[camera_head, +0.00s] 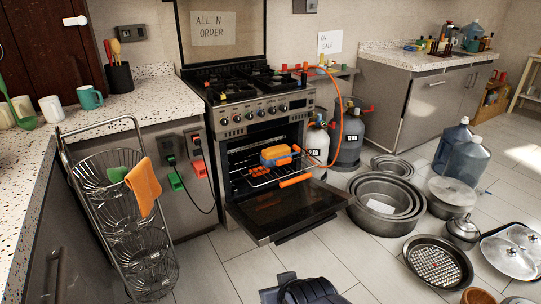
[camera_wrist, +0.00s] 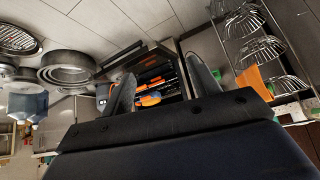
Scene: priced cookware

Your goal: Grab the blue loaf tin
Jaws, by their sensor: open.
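A small blue block-like thing with orange on it, which looks like the blue loaf tin (camera_head: 270,161), sits on the wire rack (camera_head: 256,182) inside the open oven. In the wrist view, orange and blue shapes (camera_wrist: 151,98) show in the oven between my fingers, small and hard to tell apart. My gripper (camera_wrist: 162,66) is open and empty, its two dark fingers spread apart. It points toward the oven from a distance and touches nothing that I can see. The wrist picture is turned over. Part of my dark arm shows at the bottom of the head view.
The oven door (camera_head: 290,208) hangs open, low in front of the oven. A tall wire basket stand (camera_head: 133,220) with an orange cloth (camera_head: 144,186) stands on the left. Several pans, including a nested round stack (camera_head: 385,204), cover the floor on the right. Bare floor lies before the door.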

